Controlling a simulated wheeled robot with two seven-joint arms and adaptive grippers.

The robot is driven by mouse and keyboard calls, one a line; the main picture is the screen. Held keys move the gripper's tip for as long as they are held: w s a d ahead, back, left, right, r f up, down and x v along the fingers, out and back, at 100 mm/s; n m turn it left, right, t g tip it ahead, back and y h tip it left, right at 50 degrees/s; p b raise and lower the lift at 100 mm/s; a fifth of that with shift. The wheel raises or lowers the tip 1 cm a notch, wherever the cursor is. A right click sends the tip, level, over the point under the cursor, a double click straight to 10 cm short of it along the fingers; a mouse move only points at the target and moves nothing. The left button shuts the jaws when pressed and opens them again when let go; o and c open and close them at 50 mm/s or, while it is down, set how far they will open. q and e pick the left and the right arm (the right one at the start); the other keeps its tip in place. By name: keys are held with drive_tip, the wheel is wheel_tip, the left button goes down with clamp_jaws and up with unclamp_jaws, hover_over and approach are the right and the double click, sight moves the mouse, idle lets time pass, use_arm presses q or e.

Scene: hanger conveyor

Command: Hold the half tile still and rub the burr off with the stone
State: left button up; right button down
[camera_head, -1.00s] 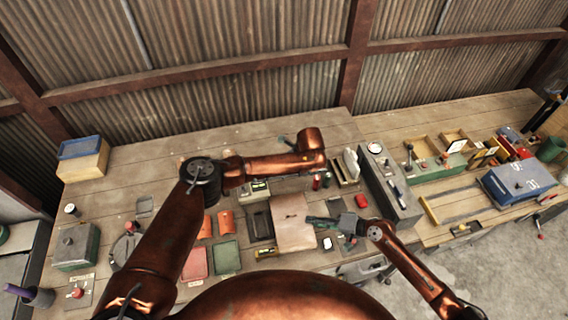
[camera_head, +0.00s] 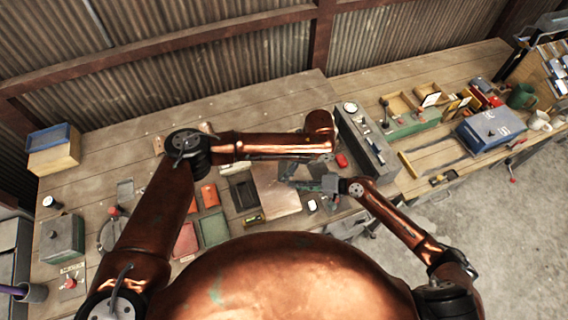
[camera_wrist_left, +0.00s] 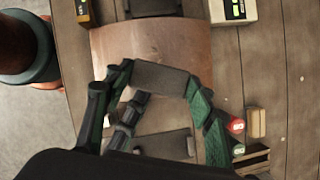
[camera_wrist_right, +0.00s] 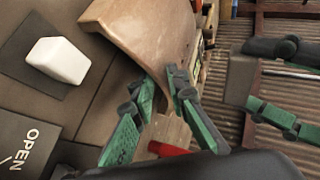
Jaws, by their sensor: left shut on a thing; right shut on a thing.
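The half tile (camera_head: 276,199) is a tan, curved piece on the bench in front of me. It also shows in the left wrist view (camera_wrist_left: 150,40) and the right wrist view (camera_wrist_right: 150,25). My right gripper (camera_head: 292,182) reaches in from the right and is shut at the tile's edge; its fingertips (camera_wrist_right: 162,80) meet that edge in the right wrist view. My left gripper (camera_wrist_left: 160,80) is shut on a dark grey-brown block, the stone (camera_wrist_left: 158,77), which is over the tile. Whether it touches is unclear. No burr can be made out.
A white block (camera_wrist_right: 58,60) lies on a dark pad beside the tile, near a plate marked OPEN (camera_wrist_right: 28,145). A red object (camera_head: 341,160) is right of the grippers. Green (camera_head: 214,228) and red (camera_head: 186,240) trays lie left. A long grey box (camera_head: 366,140) stands right.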

use_arm(q)
wheel_tip(320, 180, down, 6)
drive_tip(key=shift+r, duration=0.1)
use_arm(e)
drive_tip(key=shift+s+f, duration=0.2)
drive_tip(key=shift+f, duration=0.15)
use_arm(q)
drive_tip(key=shift+a+f, duration=0.2)
drive_tip(key=shift+f, duration=0.15)
drive_tip(key=shift+c, duration=0.4)
drive_tip(key=shift+s+a+f, duration=0.15)
drive_tip(key=shift+s+a, duration=0.05)
drive_tip(key=shift+a, duration=0.55)
drive_tip(key=shift+c, duration=0.6)
use_arm(e)
drive_tip(key=shift+d, duration=0.1)
use_arm(q)
drive_tip(key=shift+s+a, duration=0.25)
drive_tip(key=shift+a, duration=0.6)
drive_tip(key=shift+s+a, duration=0.25)
drive_tip(key=shift+a, duration=0.6)
drive_tip(key=shift+s+a, duration=0.25)
drive_tip(key=shift+a, duration=0.6)
drive_tip(key=shift+w+d, duration=0.3)
drive_tip(key=shift+d, duration=0.9)
drive_tip(key=shift+w+d, duration=0.35)
drive_tip(key=shift+d, duration=0.8)
drive_tip(key=shift+w+d, duration=0.3)
drive_tip(key=shift+d, duration=0.9)
drive_tip(key=shift+r, duration=4.2)
